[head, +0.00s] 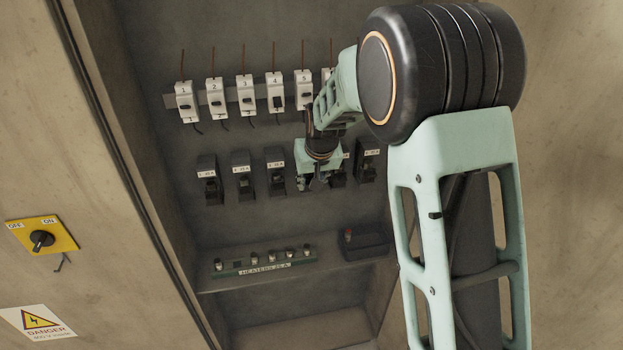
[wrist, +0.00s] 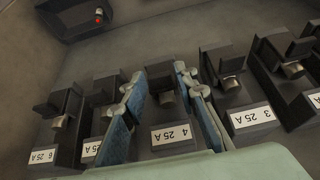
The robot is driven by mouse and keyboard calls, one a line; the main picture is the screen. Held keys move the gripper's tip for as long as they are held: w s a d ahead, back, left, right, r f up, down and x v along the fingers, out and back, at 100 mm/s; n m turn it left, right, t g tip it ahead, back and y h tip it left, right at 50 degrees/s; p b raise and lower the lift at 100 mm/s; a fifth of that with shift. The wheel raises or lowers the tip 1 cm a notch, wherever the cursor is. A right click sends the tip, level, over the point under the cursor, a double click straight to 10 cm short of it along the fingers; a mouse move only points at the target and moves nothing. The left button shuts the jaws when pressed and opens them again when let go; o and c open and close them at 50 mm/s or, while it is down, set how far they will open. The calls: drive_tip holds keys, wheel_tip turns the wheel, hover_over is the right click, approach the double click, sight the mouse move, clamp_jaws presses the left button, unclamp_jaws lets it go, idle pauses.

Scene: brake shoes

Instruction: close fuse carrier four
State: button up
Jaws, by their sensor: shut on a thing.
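Fuse carrier four (wrist: 162,76) is a black block with a metallic cylinder showing, above its white "4 25 A" label (wrist: 171,134), which reads upside down in the wrist view. My gripper (wrist: 160,88) has one finger on each side of this carrier and is shut on it. In the head view my gripper (head: 317,180) is at the fourth place in the row of black fuse holders and hides carrier four there. How far the carrier is tilted is hard to tell.
Neighbouring carriers three (wrist: 225,65) and five (wrist: 105,95) stand close beside my fingers. White numbered breakers (head: 246,95) line the wall above. Below are a shelf rack (head: 264,268) of small fuses and a dark box (head: 364,246). The cabinet's left wall carries a yellow switch plate (head: 62,237).

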idle(0.3)
drive_tip(key=o, duration=1)
drive_tip(key=shift+f, duration=0.1)
drive_tip(key=shift+c, duration=0.2)
drive_tip(key=v, duration=1.2)
